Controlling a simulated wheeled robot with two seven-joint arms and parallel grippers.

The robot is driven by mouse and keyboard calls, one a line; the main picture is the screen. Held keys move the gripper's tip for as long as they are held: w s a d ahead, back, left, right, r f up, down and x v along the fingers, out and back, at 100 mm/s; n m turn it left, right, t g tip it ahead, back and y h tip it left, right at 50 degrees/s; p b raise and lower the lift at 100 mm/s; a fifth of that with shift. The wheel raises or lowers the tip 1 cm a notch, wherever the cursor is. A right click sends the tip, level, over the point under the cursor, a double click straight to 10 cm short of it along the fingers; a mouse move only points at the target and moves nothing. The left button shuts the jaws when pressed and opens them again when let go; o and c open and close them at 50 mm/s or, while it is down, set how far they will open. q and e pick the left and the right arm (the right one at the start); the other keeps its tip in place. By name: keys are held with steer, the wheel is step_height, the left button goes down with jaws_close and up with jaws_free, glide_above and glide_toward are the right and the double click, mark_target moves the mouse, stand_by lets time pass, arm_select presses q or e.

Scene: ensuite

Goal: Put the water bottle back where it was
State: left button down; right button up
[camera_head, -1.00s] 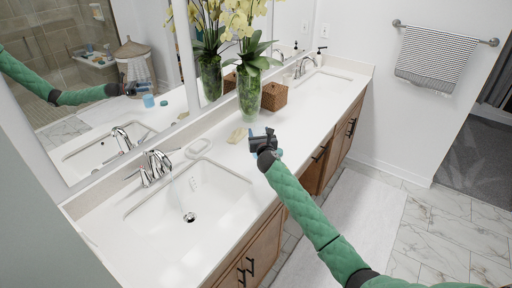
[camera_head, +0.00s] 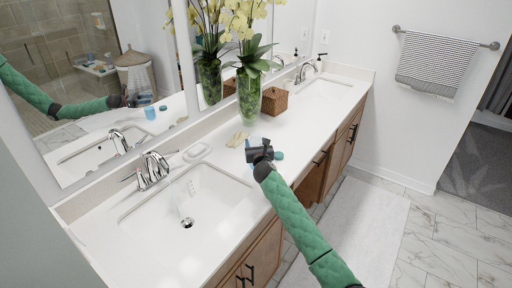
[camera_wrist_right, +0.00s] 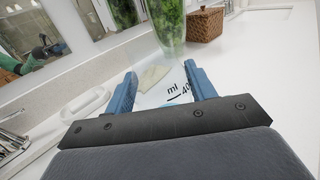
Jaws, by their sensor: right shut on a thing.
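My right gripper (camera_head: 259,150) is over the white counter, between the near sink and the front edge of the far stretch. It is shut on a clear water bottle. In the right wrist view the bottle (camera_wrist_right: 177,97) shows between the two blue fingers, see-through with dark "ml" markings. In the head view the gripper hides most of it; the mirror shows its light blue body (camera_head: 150,113) below the gripper. I cannot tell whether its base touches the counter. My left gripper is not in view.
A yellowish cloth or sponge (camera_head: 237,139), a soap dish (camera_head: 197,152), a glass vase with orchids (camera_head: 248,95) and a wicker box (camera_head: 275,100) stand near. The near sink (camera_head: 187,200) is to the left.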

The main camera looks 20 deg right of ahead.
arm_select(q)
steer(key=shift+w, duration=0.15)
arm_select(e)
steer(key=shift+f, duration=0.1)
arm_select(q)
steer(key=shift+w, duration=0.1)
arm_select(e)
steer(key=o, duration=1.3)
steer(key=shift+c, duration=0.2)
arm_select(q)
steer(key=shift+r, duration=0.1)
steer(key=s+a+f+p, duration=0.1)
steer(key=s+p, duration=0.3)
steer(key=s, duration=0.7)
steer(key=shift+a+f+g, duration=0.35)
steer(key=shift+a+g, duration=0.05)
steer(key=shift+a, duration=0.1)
arm_select(e)
steer(key=s+a, duration=0.1)
steer(key=s, duration=1.1)
steer(key=shift+a, duration=0.25)
